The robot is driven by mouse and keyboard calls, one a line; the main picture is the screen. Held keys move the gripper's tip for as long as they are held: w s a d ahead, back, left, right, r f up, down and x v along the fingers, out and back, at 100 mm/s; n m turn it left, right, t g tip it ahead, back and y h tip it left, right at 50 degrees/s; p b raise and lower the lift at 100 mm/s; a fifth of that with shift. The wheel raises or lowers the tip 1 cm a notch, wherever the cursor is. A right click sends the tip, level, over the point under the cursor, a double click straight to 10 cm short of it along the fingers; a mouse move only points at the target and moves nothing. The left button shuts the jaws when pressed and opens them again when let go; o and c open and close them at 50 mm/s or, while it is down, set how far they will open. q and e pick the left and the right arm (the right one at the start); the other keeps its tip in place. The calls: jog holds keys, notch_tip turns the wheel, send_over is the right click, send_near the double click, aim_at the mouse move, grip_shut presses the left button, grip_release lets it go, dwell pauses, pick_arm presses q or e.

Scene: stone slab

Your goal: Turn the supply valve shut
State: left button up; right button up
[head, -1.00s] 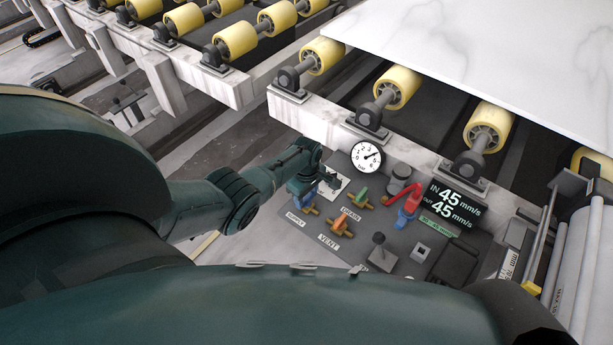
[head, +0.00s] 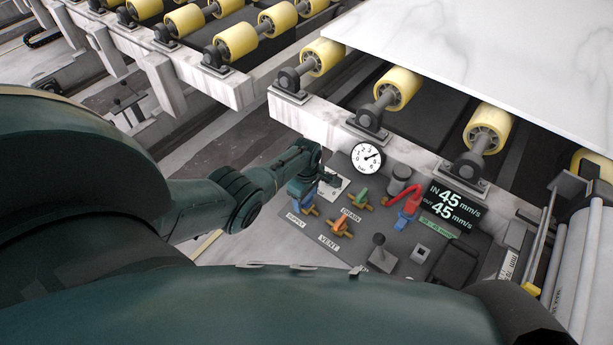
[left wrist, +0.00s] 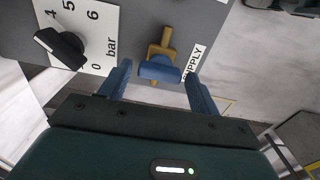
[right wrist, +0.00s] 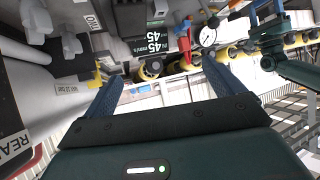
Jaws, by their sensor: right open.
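The supply valve (left wrist: 160,68) has a blue handle on a brass body, beside a SUPPLY label (left wrist: 194,61). In the left wrist view the handle appears to lie across the brass body. My left gripper (left wrist: 158,74) is open, with one blue finger on each side of the handle; I cannot tell whether they touch it. In the head view my left arm (head: 262,187) reaches over the panel, and its gripper partly hides the valve (head: 308,209). My right gripper (right wrist: 163,68) is open and empty, away from the valve, in the right wrist view.
Close by on the panel are a dark bar selector knob (left wrist: 60,48), a green drain valve (head: 355,199), an orange vent valve (head: 340,226), a red-handled valve (head: 408,203) and a round gauge (head: 368,157). Rollers (head: 397,88) and a stone slab (head: 500,45) lie behind.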

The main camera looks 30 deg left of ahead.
pick_arm(q)
jog(key=shift+o, duration=0.6)
jog(key=shift+d+r+p, duration=0.1)
jog(key=shift+r+p, duration=0.3)
jog(key=shift+r, duration=0.1)
notch_tip(320, 180, up, 12)
jog(key=p, duration=0.5)
pick_arm(e)
jog(key=shift+s+d+r+m+g+h, duration=0.15)
jog(key=shift+s+d+r+g+h, duration=0.15)
jog(key=shift+d, duration=0.25)
jog(key=shift+s+d+r+m+g+h, duration=0.1)
jog(key=shift+d+r+m+g+h, duration=0.15)
jog(key=shift+d+r, duration=0.2)
jog(key=shift+f, duration=0.1)
